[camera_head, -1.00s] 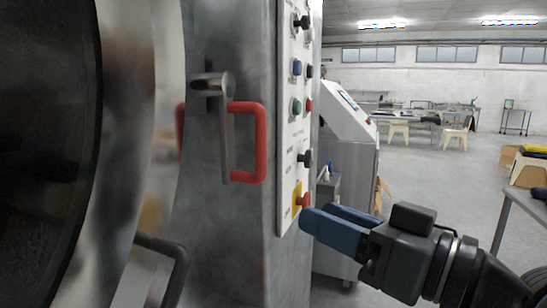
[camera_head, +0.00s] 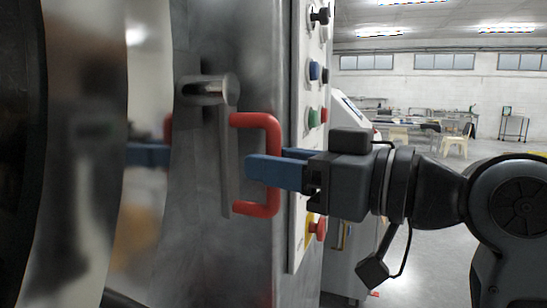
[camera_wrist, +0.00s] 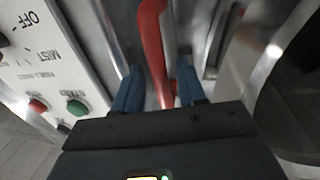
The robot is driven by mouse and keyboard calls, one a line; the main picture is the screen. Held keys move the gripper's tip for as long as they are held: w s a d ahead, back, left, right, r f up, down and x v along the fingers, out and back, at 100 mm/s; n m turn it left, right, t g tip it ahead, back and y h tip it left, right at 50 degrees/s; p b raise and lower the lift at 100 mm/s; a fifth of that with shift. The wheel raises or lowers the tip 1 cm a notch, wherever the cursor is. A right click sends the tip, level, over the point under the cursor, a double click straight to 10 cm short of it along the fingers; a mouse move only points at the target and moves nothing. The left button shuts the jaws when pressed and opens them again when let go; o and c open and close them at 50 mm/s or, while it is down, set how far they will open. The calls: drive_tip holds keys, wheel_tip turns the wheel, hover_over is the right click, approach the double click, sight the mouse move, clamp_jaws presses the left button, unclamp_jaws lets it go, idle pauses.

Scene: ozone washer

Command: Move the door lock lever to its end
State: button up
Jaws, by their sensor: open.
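The grey metal lever (camera_head: 225,150) hangs almost straight down from a round pivot (camera_head: 215,90) on the steel front. A red U-shaped handle (camera_head: 272,130) stands just right of it. My gripper (camera_head: 266,164) is open at the handle's height, its blue fingers pointing left. The near finger hides part of the handle's upright bar. In the wrist view, the red handle (camera_wrist: 151,40) runs between the two open fingers of my gripper (camera_wrist: 160,82). A grey bar, apparently the lever (camera_wrist: 221,38), lies beyond the right finger. I cannot tell whether any finger touches the handle.
A white control panel (camera_head: 299,200) with knobs and coloured buttons is close behind and right of the handle. A red knob on a yellow plate (camera_head: 316,228) sits below my gripper. The large round door fills the left side. Open floor lies at the right.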

drive_tip(key=shift+w+a, duration=0.25)
drive_tip(key=shift+a, duration=0.15)
clamp_jaws()
idle(0.4)
